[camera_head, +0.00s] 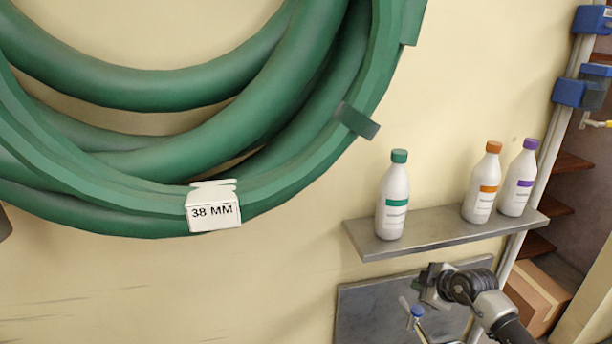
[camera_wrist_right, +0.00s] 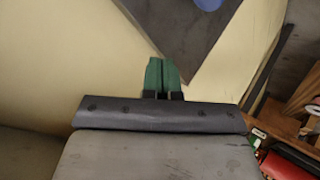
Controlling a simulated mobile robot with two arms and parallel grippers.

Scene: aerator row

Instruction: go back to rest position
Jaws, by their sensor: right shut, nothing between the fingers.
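My right gripper (camera_head: 428,289) is in the lower right of the head view, in front of the metal plate below the shelf. In the right wrist view its green fingertips (camera_wrist_right: 162,72) are together, with nothing between them. A small valve-like fitting with a blue cap (camera_head: 416,312) shows just below the gripper in the head view; I cannot tell whether they touch. My left gripper is not in view.
A metal shelf (camera_head: 440,236) above the gripper holds bottles with green (camera_head: 393,200), orange (camera_head: 483,185) and purple (camera_head: 519,182) caps. A large coiled green hose (camera_head: 110,88) hangs at left, labelled 38 MM (camera_head: 212,214). A cardboard box (camera_head: 537,292) is at right.

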